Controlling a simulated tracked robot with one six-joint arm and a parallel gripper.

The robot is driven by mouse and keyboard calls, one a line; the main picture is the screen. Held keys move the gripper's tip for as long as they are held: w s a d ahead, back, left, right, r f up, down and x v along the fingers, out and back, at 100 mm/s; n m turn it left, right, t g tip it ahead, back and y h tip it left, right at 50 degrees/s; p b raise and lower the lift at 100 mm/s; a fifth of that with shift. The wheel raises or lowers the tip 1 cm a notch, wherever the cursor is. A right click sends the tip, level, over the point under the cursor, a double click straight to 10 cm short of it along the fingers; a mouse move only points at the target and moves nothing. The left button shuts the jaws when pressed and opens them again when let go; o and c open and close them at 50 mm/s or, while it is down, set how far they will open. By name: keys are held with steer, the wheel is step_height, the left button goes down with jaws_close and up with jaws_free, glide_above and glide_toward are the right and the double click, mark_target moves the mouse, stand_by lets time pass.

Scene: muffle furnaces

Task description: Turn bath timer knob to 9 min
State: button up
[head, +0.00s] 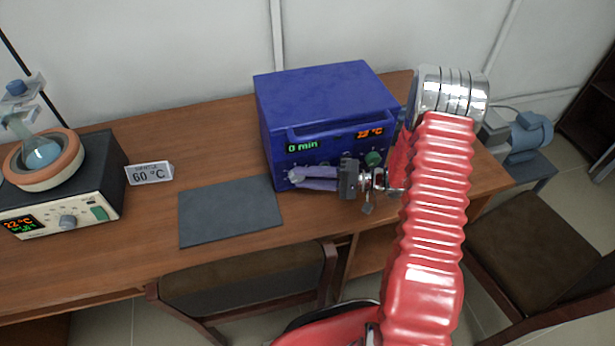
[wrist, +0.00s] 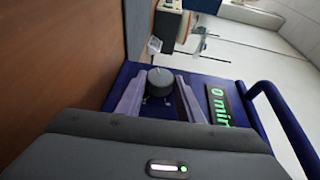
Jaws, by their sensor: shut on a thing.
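The blue bath (head: 325,90) stands on the wooden table against the wall. Its green display (head: 302,146) reads 0 min, and an orange display (head: 370,132) sits at the right of its front. My gripper (head: 291,178) reaches in from the right along the front panel, with its purple fingers at the panel's lower left. In the wrist view the grey timer knob (wrist: 160,78) sits between the two fingertips, and my gripper is shut on it. The green 0 min display also shows there (wrist: 219,107). In the head view the fingers largely hide the knob.
A dark mat (head: 230,212) lies left of the bath. A 60 °C sign (head: 149,173) and a heater with a flask (head: 60,190) stand farther left. A chair (head: 240,285) is in front.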

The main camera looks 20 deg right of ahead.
steer(key=shift+f, duration=0.15)
steer(key=o, duration=1.1)
steer(key=shift+d, duration=0.1)
steer(key=v, duration=1.3)
steer(key=shift+s+d, duration=0.1)
steer(key=shift+d, duration=0.25)
